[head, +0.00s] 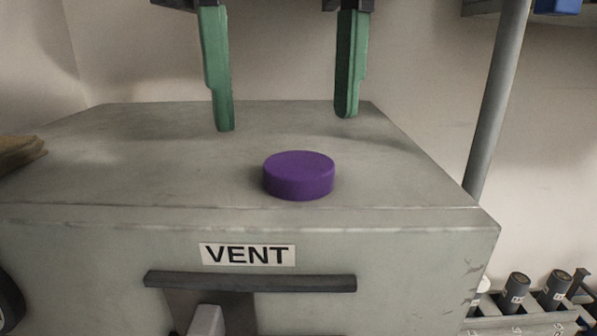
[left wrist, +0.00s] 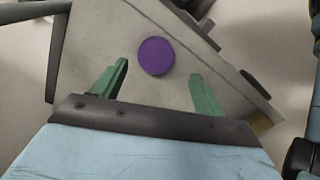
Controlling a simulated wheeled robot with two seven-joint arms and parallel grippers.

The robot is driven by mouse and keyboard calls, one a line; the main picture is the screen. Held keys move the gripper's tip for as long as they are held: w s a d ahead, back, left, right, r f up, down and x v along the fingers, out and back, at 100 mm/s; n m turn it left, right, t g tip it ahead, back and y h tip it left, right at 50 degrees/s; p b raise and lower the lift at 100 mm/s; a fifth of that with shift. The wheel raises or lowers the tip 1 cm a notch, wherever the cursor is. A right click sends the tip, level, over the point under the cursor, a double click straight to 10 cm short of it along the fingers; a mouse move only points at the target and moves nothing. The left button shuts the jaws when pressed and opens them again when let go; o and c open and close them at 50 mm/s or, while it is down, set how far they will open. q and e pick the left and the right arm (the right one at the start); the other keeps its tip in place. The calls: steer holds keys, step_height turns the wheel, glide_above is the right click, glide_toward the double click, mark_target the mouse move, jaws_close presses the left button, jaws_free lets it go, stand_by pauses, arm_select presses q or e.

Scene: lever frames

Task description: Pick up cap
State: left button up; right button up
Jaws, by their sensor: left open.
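The cap is a short, round purple disc (head: 299,176) lying flat on top of the grey box near its front edge. It also shows in the left wrist view (left wrist: 156,56), beyond the fingertips and between their lines. My left gripper (head: 285,122) has two green fingers spread wide apart, pointing down above the box top, behind the cap in the head view. In the left wrist view the left gripper (left wrist: 160,72) is open with nothing between its fingers. My right gripper is not seen.
The grey box (head: 110,170) has a VENT label (head: 247,254) and a dark horizontal bar (head: 250,282) on its front. A grey pole (head: 496,100) stands at the right. Dark-capped containers (head: 515,292) sit lower right. A brown item (head: 20,152) lies at the left edge.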

mark_target(299, 163)
arm_select(q)
steer(key=f, duration=0.4)
steer(key=shift+d+f, duration=0.3)
steer(key=shift+d, duration=0.05)
steer(key=shift+c, duration=0.2)
steer(key=c, duration=1)
steer(key=shift+r, duration=0.1)
